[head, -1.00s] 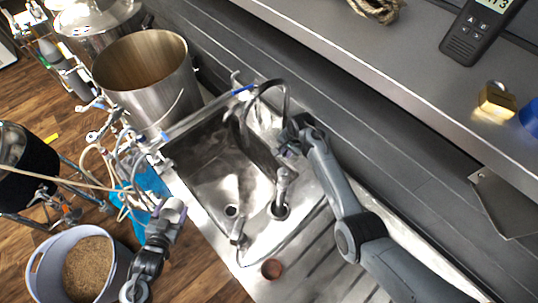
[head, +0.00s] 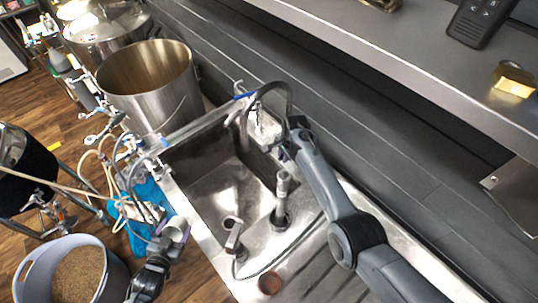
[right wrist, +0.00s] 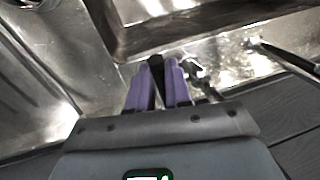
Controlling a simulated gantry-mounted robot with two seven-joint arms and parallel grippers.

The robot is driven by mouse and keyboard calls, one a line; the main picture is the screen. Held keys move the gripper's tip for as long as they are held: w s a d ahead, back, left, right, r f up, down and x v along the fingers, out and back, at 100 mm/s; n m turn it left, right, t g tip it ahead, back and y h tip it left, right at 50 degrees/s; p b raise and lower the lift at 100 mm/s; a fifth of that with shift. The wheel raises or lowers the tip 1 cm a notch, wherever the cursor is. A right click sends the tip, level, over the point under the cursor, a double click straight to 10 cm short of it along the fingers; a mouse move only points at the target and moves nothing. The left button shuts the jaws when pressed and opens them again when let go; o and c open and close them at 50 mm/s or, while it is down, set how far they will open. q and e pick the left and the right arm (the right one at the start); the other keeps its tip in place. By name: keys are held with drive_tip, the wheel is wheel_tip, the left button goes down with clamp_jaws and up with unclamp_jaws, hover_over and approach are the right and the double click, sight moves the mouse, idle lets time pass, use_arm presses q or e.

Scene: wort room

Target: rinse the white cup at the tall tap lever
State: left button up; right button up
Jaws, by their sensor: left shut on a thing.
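My left gripper (head: 174,240) is shut on a small pale cup (head: 178,226), partly hidden by the fingers, beside the sink's left rim. The steel sink (head: 205,185) is in the middle of the head view. A tall tap with a dark curved neck (head: 287,92) rises at its back. My right gripper (head: 291,143) is at this tap's base, its fingertips largely hidden in the head view. In the right wrist view its two purple fingers (right wrist: 160,80) stand slightly apart, on either side of a dark lever-like part (right wrist: 156,64). I cannot tell whether they touch it.
A steel post (head: 282,200) and a shorter tap (head: 234,240) stand at the sink's front right. A brown round dish (head: 270,283) is on the drainboard. A big steel pot (head: 150,85) stands behind left, a grain bucket (head: 70,270) lower left. A shelf (head: 430,75) overhangs the right.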

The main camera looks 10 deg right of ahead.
drive_tip(key=o, duration=0.4)
drive_tip(key=shift+c, duration=0.2)
wheel_tip(320, 180, up, 12)
drive_tip(key=s, duration=0.2)
drive_tip(key=shift+d, duration=0.45)
drive_tip(key=shift+f, duration=0.1)
